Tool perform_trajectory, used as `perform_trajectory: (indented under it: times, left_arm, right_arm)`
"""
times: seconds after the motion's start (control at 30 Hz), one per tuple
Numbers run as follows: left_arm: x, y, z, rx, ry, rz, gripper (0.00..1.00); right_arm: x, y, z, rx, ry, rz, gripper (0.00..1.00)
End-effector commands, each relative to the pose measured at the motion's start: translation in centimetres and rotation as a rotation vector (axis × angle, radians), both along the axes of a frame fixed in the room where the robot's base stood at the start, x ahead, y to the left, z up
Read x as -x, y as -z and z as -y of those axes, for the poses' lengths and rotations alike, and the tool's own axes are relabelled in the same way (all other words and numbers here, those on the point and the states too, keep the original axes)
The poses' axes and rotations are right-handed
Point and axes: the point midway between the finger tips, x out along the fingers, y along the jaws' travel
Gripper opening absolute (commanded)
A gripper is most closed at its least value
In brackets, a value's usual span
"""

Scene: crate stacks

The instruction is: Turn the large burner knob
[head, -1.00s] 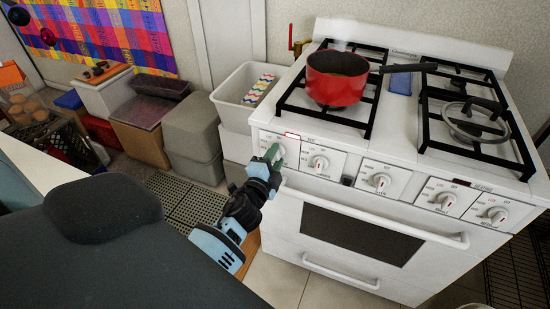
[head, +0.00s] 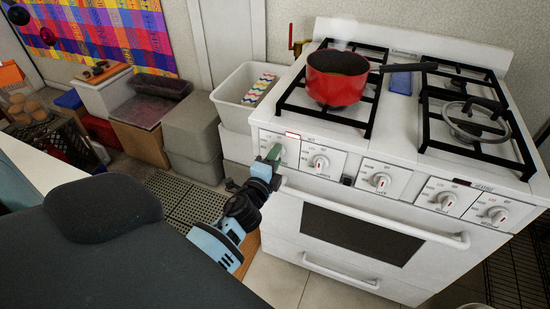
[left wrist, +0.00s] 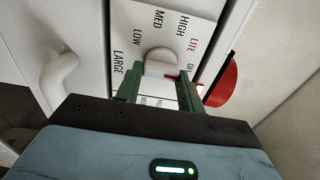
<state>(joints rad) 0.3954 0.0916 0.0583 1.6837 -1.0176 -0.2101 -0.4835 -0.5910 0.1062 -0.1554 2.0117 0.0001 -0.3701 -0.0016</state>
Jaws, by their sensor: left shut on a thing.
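The large burner knob (left wrist: 160,57) is round and white, on a panel printed LARGE, LOW, MED, HIGH and LITE. It is the leftmost knob on the stove front. A red mark shows on it, on the side near the OFF print. My left gripper (head: 273,153) is at this knob, and its green fingers mostly hide it in the head view. In the left wrist view the two fingers (left wrist: 159,88) lie on either side of the knob's grip, shut on it. My right gripper is in neither view.
The white stove (head: 360,145) has several more knobs to the right and an oven handle (head: 380,220) below. Bins (head: 195,125) stand left of the stove.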

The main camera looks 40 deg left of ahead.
Motion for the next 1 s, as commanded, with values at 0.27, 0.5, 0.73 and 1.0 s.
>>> perform_trajectory:
  times: [0.27,0.5,0.73,1.0]
  left_arm:
    - [0.0,0.0,0.0,-0.002,0.000,0.001,0.60]
    - [0.1,0.0,0.0,-0.001,0.000,0.000,0.60]
    - [2.6,0.1,0.6,0.000,0.000,-0.002,0.60]
    - [6.4,0.2,1.5,-0.001,0.000,-0.002,0.60]
  right_arm:
    - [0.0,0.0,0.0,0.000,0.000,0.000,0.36]
    - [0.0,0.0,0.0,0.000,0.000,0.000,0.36]
    - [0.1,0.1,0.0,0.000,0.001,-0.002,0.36]
    - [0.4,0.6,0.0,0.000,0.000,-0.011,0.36]
